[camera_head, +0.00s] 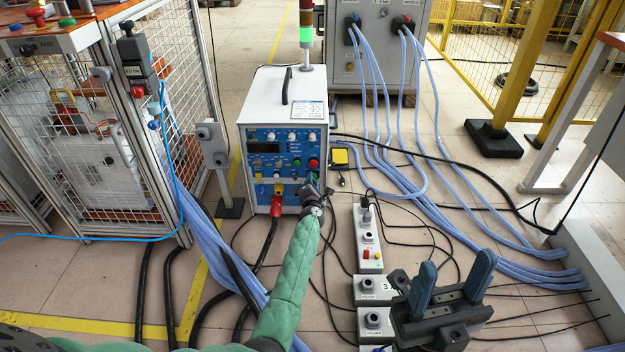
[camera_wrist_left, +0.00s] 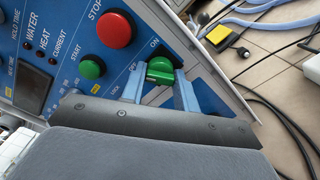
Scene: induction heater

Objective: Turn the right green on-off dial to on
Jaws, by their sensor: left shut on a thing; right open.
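The right green on-off dial (camera_wrist_left: 160,70) sits on the blue panel in the left wrist view, beside the printed words ON and OFF. The two blue fingers of my left gripper (camera_wrist_left: 158,88) are on either side of it and shut on it. I cannot tell for sure which mark the dial points to. In the head view my left gripper (camera_head: 315,190) reaches the lower right of the panel on the white heater unit (camera_head: 284,100) and mostly hides the dial. My right gripper (camera_head: 452,280) is open and empty, above the grey boxes at the lower right.
A red stop button (camera_wrist_left: 114,29) and a green start button (camera_wrist_left: 92,67) are close to the left gripper. A red plug (camera_head: 277,205) with a black cable is below the panel. Blue hoses (camera_head: 400,150) and black cables run over the floor. A wire-mesh cage (camera_head: 95,120) stands at left.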

